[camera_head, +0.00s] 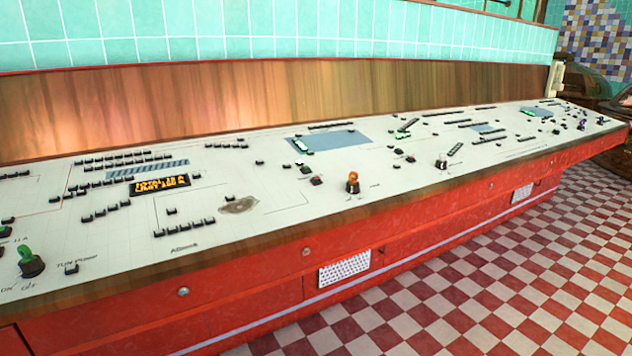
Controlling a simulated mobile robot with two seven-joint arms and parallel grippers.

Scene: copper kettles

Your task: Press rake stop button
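A long control console with a white sloping top (300,222) runs from the near left to the far right. It carries many small dark buttons and labels. I cannot make out a label for the rake stop button, so I cannot tell which control it is. A small red-topped button (317,181) sits near the middle, left of an orange knob (352,183) on a dark base. A white-topped knob (441,161) stands further right. Neither of my grippers is in view.
A lit orange text display (159,185) is set in the console's left part. A wooden backboard (250,95) rises behind, below a teal tiled wall (300,28). The red console front (230,300) has vents. The checkered floor (480,290) at the lower right is clear.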

